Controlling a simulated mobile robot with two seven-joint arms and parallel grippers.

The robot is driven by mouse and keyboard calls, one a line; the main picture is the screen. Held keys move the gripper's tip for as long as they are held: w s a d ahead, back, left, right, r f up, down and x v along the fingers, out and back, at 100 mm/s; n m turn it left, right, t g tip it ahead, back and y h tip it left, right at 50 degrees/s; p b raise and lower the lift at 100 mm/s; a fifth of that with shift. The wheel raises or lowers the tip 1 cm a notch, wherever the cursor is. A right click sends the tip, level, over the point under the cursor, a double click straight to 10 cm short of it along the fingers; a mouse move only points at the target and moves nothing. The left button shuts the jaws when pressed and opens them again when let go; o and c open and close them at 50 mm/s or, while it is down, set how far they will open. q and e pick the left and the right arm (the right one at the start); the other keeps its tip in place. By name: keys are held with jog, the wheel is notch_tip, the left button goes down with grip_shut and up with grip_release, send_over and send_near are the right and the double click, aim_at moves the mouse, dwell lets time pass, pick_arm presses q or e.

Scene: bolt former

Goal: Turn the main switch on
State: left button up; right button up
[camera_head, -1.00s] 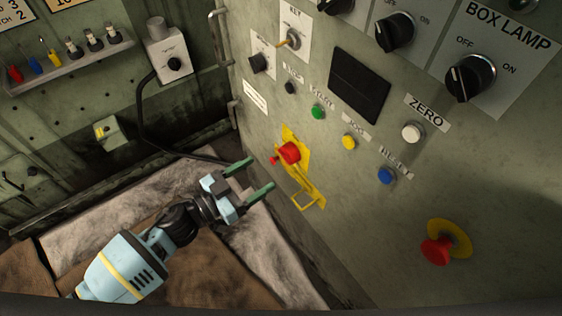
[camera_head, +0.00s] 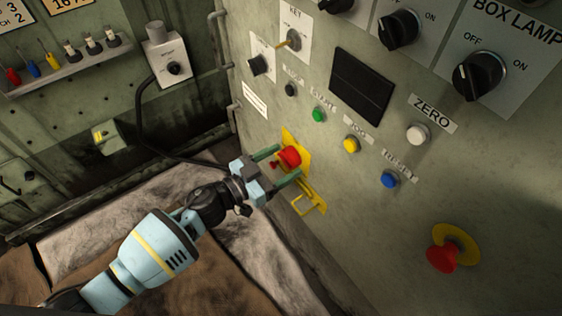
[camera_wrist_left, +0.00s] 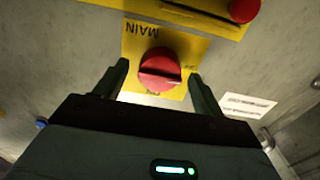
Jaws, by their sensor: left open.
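The main switch is a red knob (camera_head: 289,157) on a yellow plate (camera_head: 305,171) on the grey-green panel. In the left wrist view the red knob (camera_wrist_left: 160,71) shows upside-down "MAIN" lettering beside it on its yellow plate (camera_wrist_left: 139,32). My left gripper (camera_head: 283,163) is open, its two green fingers reaching toward the panel on either side of the knob. In the left wrist view the fingers (camera_wrist_left: 155,80) stand apart, one to each side of the knob, with gaps visible. Whether they touch it cannot be told. My right gripper is not in view.
A small red part and a yellow bracket (camera_head: 308,203) sit close to the knob. Green (camera_head: 318,115), yellow (camera_head: 351,145) and blue (camera_head: 389,180) buttons lie to the right. A red mushroom button (camera_head: 442,256) is lower right. A grey pipe (camera_head: 219,35) runs along the panel's left edge.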

pick_arm(q)
jog(key=shift+w+d, duration=0.1)
jog(key=shift+d, duration=0.05)
jog(key=shift+c, duration=0.2)
jog(key=c, duration=0.9)
jog(key=shift+m, duration=0.3)
jog(key=shift+m+p, duration=0.4)
jog(key=shift+m, duration=0.5)
jog(key=m, duration=1.5)
jog(key=shift+b, duration=0.3)
jog(key=shift+m, duration=0.4)
